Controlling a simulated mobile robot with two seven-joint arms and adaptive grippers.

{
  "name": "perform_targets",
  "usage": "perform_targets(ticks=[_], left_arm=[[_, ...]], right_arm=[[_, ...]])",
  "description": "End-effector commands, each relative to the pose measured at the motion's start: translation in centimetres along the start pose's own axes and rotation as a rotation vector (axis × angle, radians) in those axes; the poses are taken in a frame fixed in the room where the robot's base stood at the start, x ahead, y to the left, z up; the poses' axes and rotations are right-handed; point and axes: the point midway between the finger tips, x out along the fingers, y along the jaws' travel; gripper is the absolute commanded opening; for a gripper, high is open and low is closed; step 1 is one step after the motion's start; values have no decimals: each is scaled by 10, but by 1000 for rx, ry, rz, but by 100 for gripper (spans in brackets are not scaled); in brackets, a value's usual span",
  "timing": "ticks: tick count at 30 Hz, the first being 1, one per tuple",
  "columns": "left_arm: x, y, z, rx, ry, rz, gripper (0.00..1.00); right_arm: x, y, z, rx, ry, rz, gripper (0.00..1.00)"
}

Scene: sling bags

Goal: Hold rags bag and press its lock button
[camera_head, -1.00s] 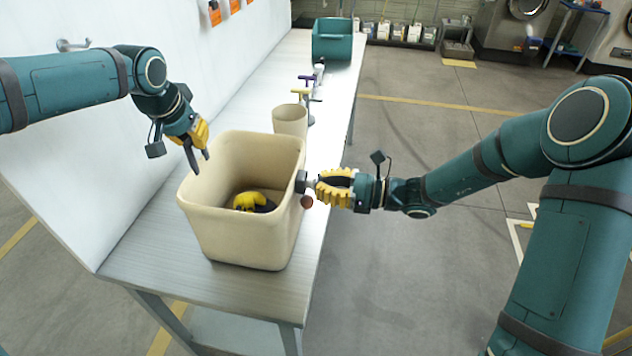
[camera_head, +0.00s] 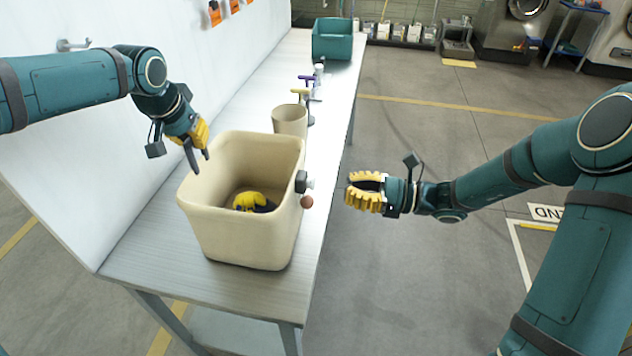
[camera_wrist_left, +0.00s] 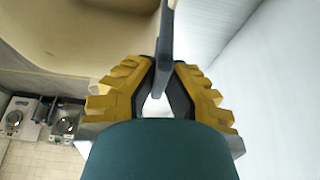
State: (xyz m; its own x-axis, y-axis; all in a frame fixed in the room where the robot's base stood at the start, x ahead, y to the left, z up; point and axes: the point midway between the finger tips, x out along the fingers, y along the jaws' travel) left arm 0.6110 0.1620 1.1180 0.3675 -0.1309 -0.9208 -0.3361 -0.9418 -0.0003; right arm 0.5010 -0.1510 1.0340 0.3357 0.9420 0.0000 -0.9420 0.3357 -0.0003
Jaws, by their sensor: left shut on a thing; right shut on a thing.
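The beige, open-topped rags bag (camera_head: 240,238) stands upright on the near end of the bench. A black lock fitting (camera_head: 301,181) with a silver button (camera_head: 309,184) sits on its right side. A brown ball (camera_head: 307,201) is just below. My left gripper (camera_head: 194,155) is at the bag's left rim. In the left wrist view it (camera_wrist_left: 160,75) is shut on a dark grey strap-like strip (camera_wrist_left: 165,40); where the strip attaches is unclear. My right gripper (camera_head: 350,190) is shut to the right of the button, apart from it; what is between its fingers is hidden.
A yellow and black item (camera_head: 252,201) lies inside the bag. A beige cup (camera_head: 290,121) and small coloured-handled items (camera_head: 309,90) stand behind. A teal bin (camera_head: 332,40) is at the bench's far end. A white wall (camera_head: 150,20) borders the left; the right side is open floor.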

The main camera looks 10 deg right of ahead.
Motion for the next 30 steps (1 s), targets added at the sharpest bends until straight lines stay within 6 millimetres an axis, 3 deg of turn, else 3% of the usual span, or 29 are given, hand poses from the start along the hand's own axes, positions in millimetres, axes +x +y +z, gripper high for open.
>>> perform_targets(ticks=[9,10,12,23,30], left_arm=[[2,0,2,0,-5,1,0],[2,0,2,0,-5,1,18],[2,0,1,0,-4,1,39],[-3,0,0,0,0,0,39],[-39,0,-1,-1,4,-2,39]], right_arm=[[0,0,0,0,0,0,0],[0,0,0,0,0,0,0],[0,0,0,0,0,0,0],[0,0,0,0,0,0,0],[0,0,0,0,0,0,0]])
